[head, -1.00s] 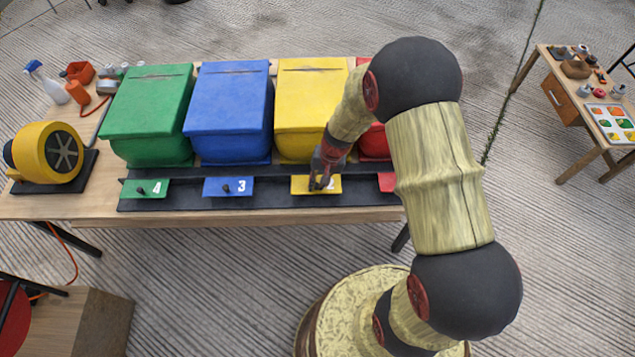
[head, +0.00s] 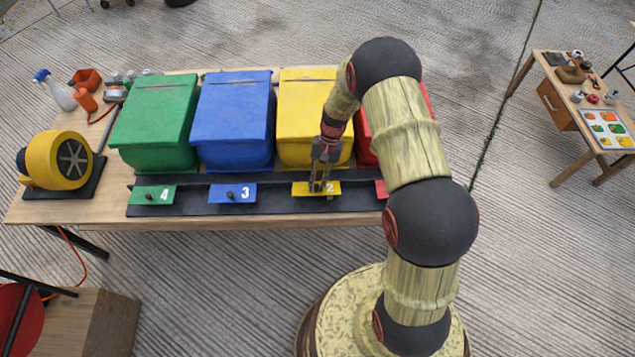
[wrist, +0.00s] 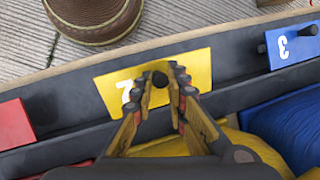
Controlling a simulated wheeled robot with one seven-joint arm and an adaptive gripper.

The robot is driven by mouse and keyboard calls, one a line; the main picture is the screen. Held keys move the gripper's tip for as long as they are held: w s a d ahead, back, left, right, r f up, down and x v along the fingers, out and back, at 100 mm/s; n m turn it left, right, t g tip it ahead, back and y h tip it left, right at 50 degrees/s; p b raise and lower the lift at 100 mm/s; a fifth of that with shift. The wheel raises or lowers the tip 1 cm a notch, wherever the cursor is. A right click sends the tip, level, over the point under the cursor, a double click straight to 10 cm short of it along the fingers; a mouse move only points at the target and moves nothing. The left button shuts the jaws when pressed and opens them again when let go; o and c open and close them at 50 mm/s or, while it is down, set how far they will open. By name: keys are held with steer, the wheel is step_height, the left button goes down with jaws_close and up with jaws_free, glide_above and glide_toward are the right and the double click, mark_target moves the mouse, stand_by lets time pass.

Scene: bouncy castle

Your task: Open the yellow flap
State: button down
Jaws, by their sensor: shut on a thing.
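The yellow flap (head: 299,188) is a small plate marked 2, with a black knob, on the dark rail in front of the yellow bin (head: 300,119). In the wrist view the flap (wrist: 196,67) fills the middle, and its knob (wrist: 160,79) sits between my fingertips. My gripper (head: 318,187) reaches down over the flap and is shut on this knob; it also shows in the wrist view (wrist: 159,86). My fingers cover part of the flap and its number. I cannot tell whether the flap has tilted.
The blue flap (head: 243,190) and green flap (head: 142,195) lie to the left on the dark rail (head: 190,206). The red flap (wrist: 14,124) is close on the other side. Blue (head: 233,115) and green bins (head: 155,120) stand behind. A yellow blower (head: 58,160) stands at the left.

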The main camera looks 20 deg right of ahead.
steer(key=shift+w+d+r+g+y+p, duration=0.1)
steer(key=shift+w+r+g+y+p, duration=0.25)
steer(key=shift+w+g, duration=0.35)
steer(key=shift+s, duration=0.1)
steer(key=c, duration=1.7)
jaws_free()
steer(key=shift+c, duration=0.2)
steer(key=v, duration=1.2)
steer(key=shift+f, duration=0.15)
